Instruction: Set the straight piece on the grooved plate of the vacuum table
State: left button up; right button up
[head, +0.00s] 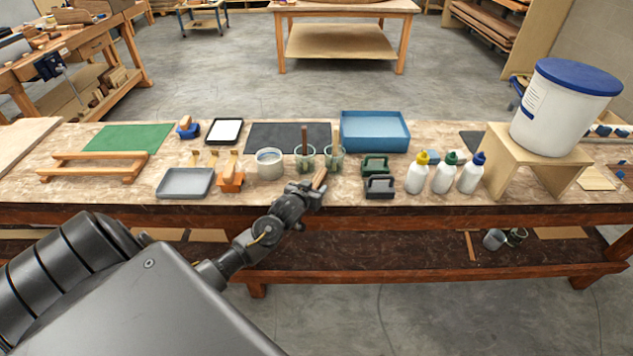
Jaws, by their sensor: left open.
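My left gripper (314,188) is over the front edge of the workbench, in front of two small green cups (306,160). It is open. A short light-brown wooden bit (320,178) shows at its fingertips; I cannot tell whether it lies between them or behind them. I cannot pick out a grooved plate or vacuum table for certain. A flat dark mat (270,138) lies behind the cups, and no grooves show on it. No piece stands out clearly as the straight piece. My right gripper is not in view.
On the workbench (120,199) are a wooden frame (95,164), grey tray (185,183), tub (269,163), blue tray (375,146), dark clamps (379,187), several bottles (443,173) and a large bucket (560,108) on a wooden stand (532,157). The front right strip is clear.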

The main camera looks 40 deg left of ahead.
pick_arm(q)
grip_shut()
dwell(0.4)
jog(key=shift+w+r, duration=0.1)
